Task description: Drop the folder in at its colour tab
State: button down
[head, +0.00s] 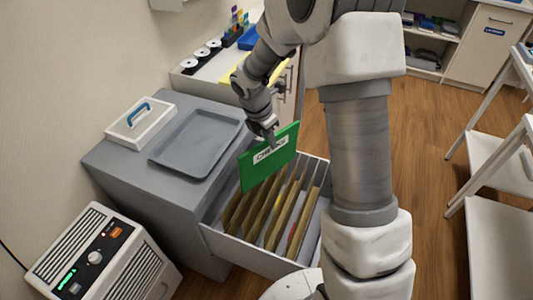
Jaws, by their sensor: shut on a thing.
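A green folder (256,174) with a white label hangs from my gripper (266,140), which is shut on its top edge. The label's lettering is only partly legible. The folder is tilted, over the left back part of an open drawer (248,255). The drawer holds several brown dividers (286,213) in a row. Small bits of yellow and red show between the dividers. The colour tabs are not clearly visible, and the folder covers part of the row. I cannot tell whether the folder's lower edge touches the dividers.
The grey cabinet top (105,158) carries a grey tray (196,142) and a white box with a blue handle (140,122). A white heater-like unit (90,262) stands at the front left. White shelving (492,210) is at right. Wooden floor lies open between.

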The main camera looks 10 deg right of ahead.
aim_at(260, 160)
jog(key=f+n+b, duration=0.1)
jog(key=w+f+n, duration=0.1)
jog(key=n, duration=0.1)
jog(key=n+t+y+b, duration=0.1)
jog(key=n, duration=0.1)
jog(key=shift+w+a+f+b, duration=0.15)
jog(key=shift+a+f+b, duration=0.1)
jog(key=shift+f+b, duration=0.15)
notch_tip(260, 160, down, 6)
jog(key=b, duration=0.5)
jog(key=shift+r+b, duration=0.15)
jog(key=shift+b, duration=0.2)
jog(key=shift+p, duration=0.4)
jog(key=shift+f+b, duration=4.3)
jog(key=shift+f, duration=2.55)
jog(key=c, duration=0.8)
grip_release()
jog(key=shift+c, duration=0.2)
jog(key=p+v, duration=0.7)
jog(key=v, duration=1)
jog(key=shift+r, duration=0.2)
